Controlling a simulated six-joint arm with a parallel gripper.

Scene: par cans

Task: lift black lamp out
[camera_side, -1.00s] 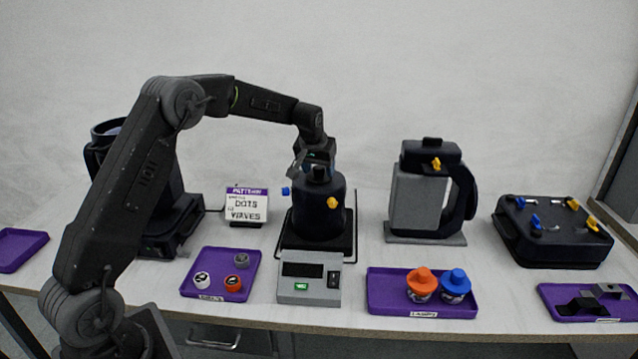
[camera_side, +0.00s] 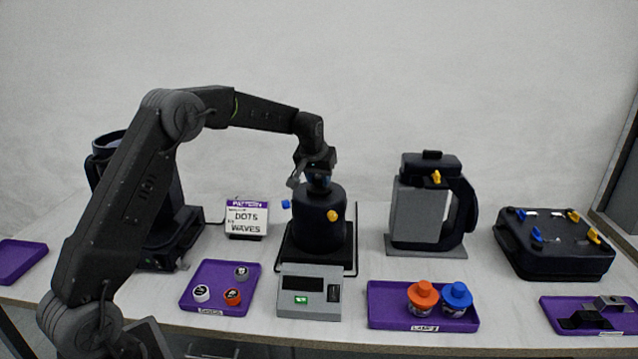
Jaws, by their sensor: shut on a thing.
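The black par can (camera_side: 318,231) stands upright on its black base at the middle of the table. A blue knob (camera_side: 286,204) is on its left and a yellow knob (camera_side: 333,215) on its front right. My gripper (camera_side: 319,184) is at the can's top and shut on the black lamp, whose cap is mostly hidden by the fingers. I cannot tell whether the lamp has risen from the can.
Purple trays hold round discs (camera_side: 217,309) at left and orange and blue lamps (camera_side: 374,312) at right. A pattern sign (camera_side: 246,219), another fixture (camera_side: 420,218) and a black case (camera_side: 556,262) stand around.

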